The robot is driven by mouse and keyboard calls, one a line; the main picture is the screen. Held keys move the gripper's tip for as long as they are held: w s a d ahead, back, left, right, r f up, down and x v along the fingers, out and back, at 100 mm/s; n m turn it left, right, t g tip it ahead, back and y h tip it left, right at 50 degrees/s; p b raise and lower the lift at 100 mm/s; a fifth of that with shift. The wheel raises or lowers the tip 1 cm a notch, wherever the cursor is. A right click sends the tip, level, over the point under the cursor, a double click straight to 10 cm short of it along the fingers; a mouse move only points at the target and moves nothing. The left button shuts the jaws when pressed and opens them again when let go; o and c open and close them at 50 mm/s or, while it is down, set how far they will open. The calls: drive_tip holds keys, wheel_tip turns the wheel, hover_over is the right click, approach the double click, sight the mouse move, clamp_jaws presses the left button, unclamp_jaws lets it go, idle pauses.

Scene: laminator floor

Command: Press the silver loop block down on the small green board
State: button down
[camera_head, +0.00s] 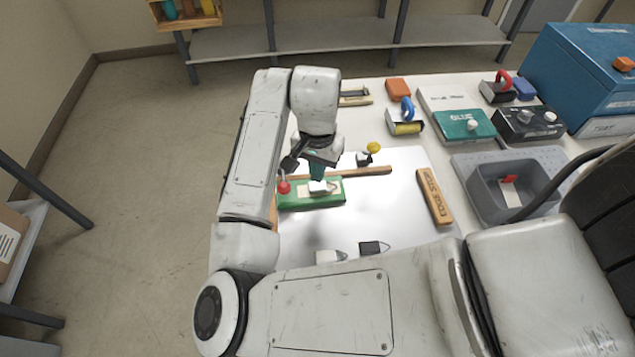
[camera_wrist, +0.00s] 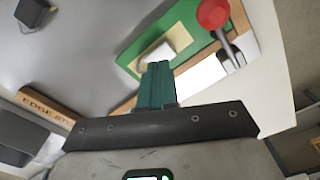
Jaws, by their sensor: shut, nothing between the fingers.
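The small green board (camera_head: 297,195) lies on the white sheet, with a cream patch on its top. A pale silver-white block (camera_head: 325,188) sits on this patch, its tip pointing right. I cannot make out a loop on it. My gripper (camera_head: 317,177) is shut and empty, pointing down just over the block. In the wrist view my gripper's green fingers (camera_wrist: 156,66) meet at the near edge of the block (camera_wrist: 178,38) and hide part of it. I cannot tell whether they touch it. The green board (camera_wrist: 200,25) shows around them.
A red-knobbed lever (camera_head: 283,186) stands at the board's left end. Wooden strips border the sheet, including the edge stop (camera_head: 433,196). A pale block (camera_head: 330,257) and a dark block (camera_head: 374,248) lie in front. A yellow-knobbed piece (camera_head: 373,148) stands behind. A grey bin (camera_head: 515,200) is right.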

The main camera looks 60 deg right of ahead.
sight(318, 186)
drive_tip(key=shift+r+p, duration=1.7)
drive_tip(key=shift+r, duration=0.45)
drive_tip(key=shift+f, duration=0.1)
